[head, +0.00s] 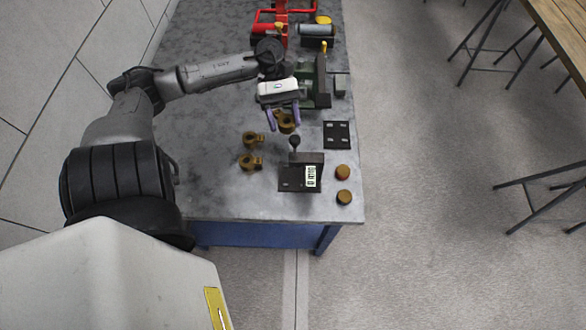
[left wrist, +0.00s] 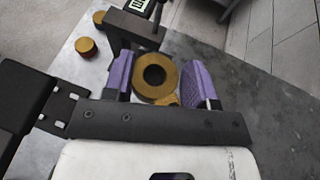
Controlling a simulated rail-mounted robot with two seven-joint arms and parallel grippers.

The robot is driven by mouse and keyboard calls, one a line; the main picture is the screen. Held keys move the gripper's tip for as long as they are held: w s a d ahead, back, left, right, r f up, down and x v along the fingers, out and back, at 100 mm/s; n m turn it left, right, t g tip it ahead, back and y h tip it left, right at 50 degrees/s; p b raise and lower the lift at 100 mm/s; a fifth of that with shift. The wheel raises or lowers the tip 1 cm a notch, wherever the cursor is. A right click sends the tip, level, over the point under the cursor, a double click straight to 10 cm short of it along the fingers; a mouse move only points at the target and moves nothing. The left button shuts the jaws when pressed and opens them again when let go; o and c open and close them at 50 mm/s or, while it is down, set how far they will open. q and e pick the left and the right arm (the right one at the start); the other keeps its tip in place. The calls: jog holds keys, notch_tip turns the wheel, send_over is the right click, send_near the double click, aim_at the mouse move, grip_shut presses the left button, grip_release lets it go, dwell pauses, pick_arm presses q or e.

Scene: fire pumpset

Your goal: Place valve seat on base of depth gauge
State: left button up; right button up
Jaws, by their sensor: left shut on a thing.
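A brass ring-shaped valve seat (left wrist: 155,94) with a small tab lies between the purple fingers of my left gripper (left wrist: 157,80), in the left wrist view. In the head view my left gripper (head: 284,115) is shut on this valve seat (head: 287,127), over the table behind the depth gauge. The depth gauge (head: 313,158) stands near the table's front edge, with a dark flat base (head: 290,186), a black knob and a small display. It shows in part at the top of the left wrist view (left wrist: 125,24). My right gripper is not in view.
Two similar brass parts (head: 251,138) (head: 249,163) lie left of the gauge. Two round brass-orange pieces (head: 343,171) (head: 344,197) lie to its right. A black plate (head: 337,134) lies behind these. Green machinery (head: 312,80) and red equipment (head: 266,24) stand farther back. The table's left front is clear.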

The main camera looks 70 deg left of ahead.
pick_arm(q)
jog(key=b, duration=0.2)
send_near(292, 175)
jog(key=shift+s+d+r, duration=0.1)
jog(key=shift+d+r, duration=0.25)
jog(key=shift+d, duration=0.3)
jog(key=d, duration=0.3)
jog(key=shift+s+d+f+p, duration=0.1)
jog(key=shift+s+p, duration=0.2)
jog(key=shift+p, duration=0.1)
jog(key=shift+s+d, duration=0.1)
jog(key=shift+d, duration=0.7)
jog(key=d, duration=0.3)
jog(key=shift+s+d, duration=0.25)
jog(key=shift+s, duration=0.05)
jog(key=shift+a+f, duration=0.1)
jog(key=shift+f, duration=0.45)
jog(key=shift+a, duration=0.1)
jog(key=shift+f, duration=0.1)
